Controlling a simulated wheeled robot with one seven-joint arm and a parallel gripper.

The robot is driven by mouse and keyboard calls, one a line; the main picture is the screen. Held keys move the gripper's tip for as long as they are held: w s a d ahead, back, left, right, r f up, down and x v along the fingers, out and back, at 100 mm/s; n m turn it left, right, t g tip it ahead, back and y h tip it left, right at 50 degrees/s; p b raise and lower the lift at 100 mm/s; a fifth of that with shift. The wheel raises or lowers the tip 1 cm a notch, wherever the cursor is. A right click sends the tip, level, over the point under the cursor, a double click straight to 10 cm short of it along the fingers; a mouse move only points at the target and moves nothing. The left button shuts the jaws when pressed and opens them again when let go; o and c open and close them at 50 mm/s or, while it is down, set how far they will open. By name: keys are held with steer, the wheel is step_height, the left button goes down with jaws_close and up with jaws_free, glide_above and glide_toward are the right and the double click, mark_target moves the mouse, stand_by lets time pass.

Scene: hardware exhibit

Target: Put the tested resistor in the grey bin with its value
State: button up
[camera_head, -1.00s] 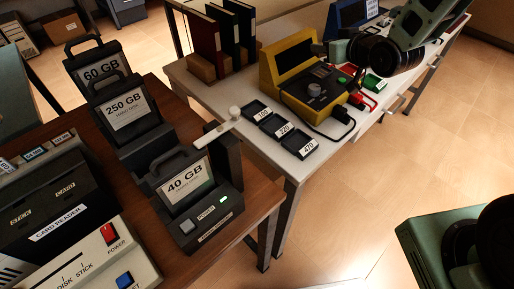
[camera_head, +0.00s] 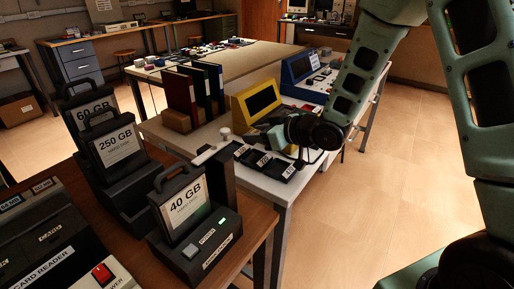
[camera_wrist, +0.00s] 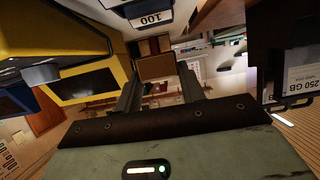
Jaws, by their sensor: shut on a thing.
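My gripper (camera_head: 265,139) is over the white table, in front of the yellow tester (camera_head: 240,112) and just above the row of dark bins. The bins with white labels (camera_head: 226,151), (camera_head: 252,161), (camera_head: 278,170) run along the table's near edge. In the wrist view the bin labelled 100 (camera_wrist: 152,14) is at the top, beyond the fingertips. My gripper (camera_wrist: 158,88) is shut on the resistor. The resistor itself is hard to make out; a tan shape (camera_wrist: 157,67) between the fingertips may be it or background.
The hard-disk docks (camera_head: 186,214) stand on the brown table at the near left, with a dark post close to the bins. Binders (camera_head: 190,90) and a small white cup stand behind the bins. A blue unit (camera_head: 299,72) is beyond the tester. Floor at right is clear.

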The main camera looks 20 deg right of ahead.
step_height(320, 180, down, 4)
steer(key=shift+r, duration=0.15)
steer(key=shift+f+b, duration=0.55)
steer(key=shift+b, duration=0.15)
steer(key=o, duration=1)
steer(key=shift+o, duration=0.2)
